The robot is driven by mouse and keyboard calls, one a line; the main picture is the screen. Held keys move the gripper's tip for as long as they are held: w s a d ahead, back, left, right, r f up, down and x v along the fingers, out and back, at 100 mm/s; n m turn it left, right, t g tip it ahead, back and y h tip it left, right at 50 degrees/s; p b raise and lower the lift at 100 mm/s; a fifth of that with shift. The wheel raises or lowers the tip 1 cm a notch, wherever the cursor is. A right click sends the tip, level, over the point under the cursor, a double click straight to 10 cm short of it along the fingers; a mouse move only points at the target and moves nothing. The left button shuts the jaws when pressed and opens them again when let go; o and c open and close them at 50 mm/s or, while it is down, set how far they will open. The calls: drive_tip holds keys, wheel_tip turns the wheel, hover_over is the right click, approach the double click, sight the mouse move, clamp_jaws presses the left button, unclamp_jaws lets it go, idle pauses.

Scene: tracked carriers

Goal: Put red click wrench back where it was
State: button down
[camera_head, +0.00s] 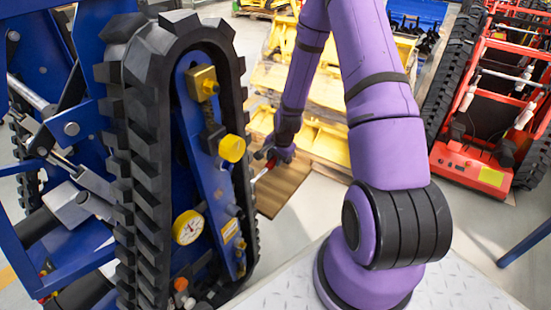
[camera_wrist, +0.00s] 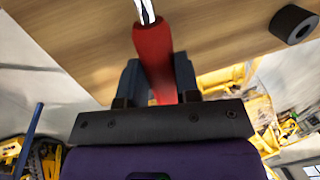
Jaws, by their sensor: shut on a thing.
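The red click wrench (camera_wrist: 152,55) has a red handle and a shiny metal shaft. In the wrist view its handle sits between the two dark fingers of my gripper (camera_wrist: 157,82), which is shut on it. The shaft points away, over a wooden board (camera_wrist: 230,30). In the head view my gripper (camera_head: 266,166) is beside the blue tracked carrier, at the near-left edge of the wooden board (camera_head: 282,188). I cannot tell whether the wrench touches the board.
A blue carrier with a black rubber track (camera_head: 145,150) stands close on the left, with yellow fittings and a round gauge (camera_head: 188,227). Yellow parts (camera_head: 318,135) lie behind my arm. A red tracked carrier (camera_head: 470,165) stands at the right.

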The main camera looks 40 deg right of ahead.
drive_tip(key=shift+f, duration=0.1)
drive_tip(key=c, duration=0.8)
unclamp_jaws()
drive_tip(key=s+a+r+n, duration=0.3)
drive_tip(key=r, duration=0.9)
drive_tip(key=s+a+r+n+t+h, duration=0.1)
drive_tip(key=s+a+r+n, duration=0.15)
drive_tip(key=r, duration=0.85)
drive_tip(key=s+a+r+n, duration=0.2)
drive_tip(key=s+r, duration=0.2)
drive_tip(key=r, duration=0.8)
drive_tip(key=s+a+r+n, duration=0.2)
drive_tip(key=s+r, duration=0.1)
drive_tip(key=s, duration=0.2)
drive_tip(key=s+a+r+n+t, duration=0.1)
drive_tip(key=s+r+n, duration=0.1)
drive_tip(key=s+r, duration=0.2)
drive_tip(key=s+a+r+n, duration=0.2)
drive_tip(key=s+r, duration=0.2)
drive_tip(key=s, duration=0.4)
drive_tip(key=shift+a+n+t, duration=0.25)
drive_tip(key=shift+a+t, duration=0.05)
